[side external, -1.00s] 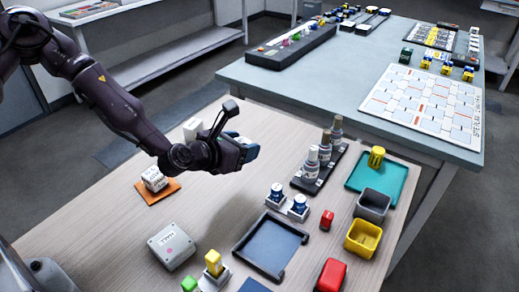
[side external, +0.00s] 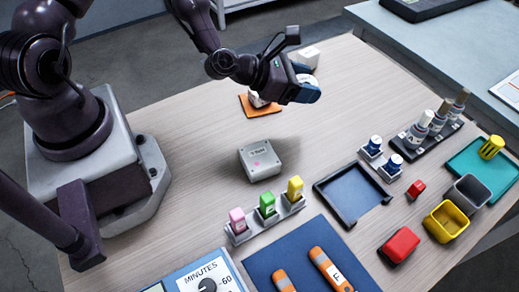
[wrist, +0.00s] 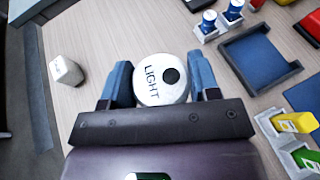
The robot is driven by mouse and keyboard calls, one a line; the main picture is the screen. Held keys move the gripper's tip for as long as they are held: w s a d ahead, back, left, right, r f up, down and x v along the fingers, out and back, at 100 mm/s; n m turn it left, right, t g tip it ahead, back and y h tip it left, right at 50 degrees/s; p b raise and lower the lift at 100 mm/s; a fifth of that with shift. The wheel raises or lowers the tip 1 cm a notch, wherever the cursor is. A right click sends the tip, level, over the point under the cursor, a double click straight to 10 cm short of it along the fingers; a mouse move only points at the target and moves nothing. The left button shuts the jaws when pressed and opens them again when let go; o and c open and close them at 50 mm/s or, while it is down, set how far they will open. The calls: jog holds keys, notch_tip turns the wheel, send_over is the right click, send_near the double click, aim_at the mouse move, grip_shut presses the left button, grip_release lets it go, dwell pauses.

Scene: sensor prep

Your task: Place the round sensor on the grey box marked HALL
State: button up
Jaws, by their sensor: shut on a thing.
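The round sensor (wrist: 160,80) is a white disc with a black dot and the word LIGHT, seen in the wrist view. My gripper (wrist: 160,72) is shut on it, one blue finger on each side. In the side external view my gripper (side external: 305,82) hangs above the table, and the sensor is mostly hidden there. The grey box (side external: 260,159) is on the table below and left of my gripper in that view, apart from it. It has a small pink mark; its lettering is too small to read surely. Its top looks empty.
An orange mat (side external: 247,106) with a white item lies behind the box. A white block (wrist: 66,70) stands near my gripper. A rack (side external: 265,226) of pink, green and yellow pieces and a dark blue tray (side external: 353,194) are in front. Bare table surrounds the box.

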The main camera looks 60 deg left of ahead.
aim_at(258, 159)
jog(key=s+d+f+m+g+h, duration=0.1)
jog(key=s+d+m+h, duration=0.1)
jog(key=s, duration=0.1)
jog(key=s+d+f+m+g+h, duration=0.1)
jog(key=s+d+m+g+h, duration=0.1)
jog(key=s, duration=0.1)
jog(key=s+d+f+m+g+h, duration=0.1)
jog(key=s+d+m+h, duration=0.1)
jog(key=s, duration=0.1)
jog(key=shift+s+f+m+g, duration=0.15)
jog(key=shift+f+m+g, duration=0.15)
jog(key=shift+a+f, duration=0.1)
jog(key=shift+f, duration=2.1)
jog(key=shift+f, duration=0.1)
jog(key=o, duration=0.9)
jog(key=shift+o, duration=0.2)
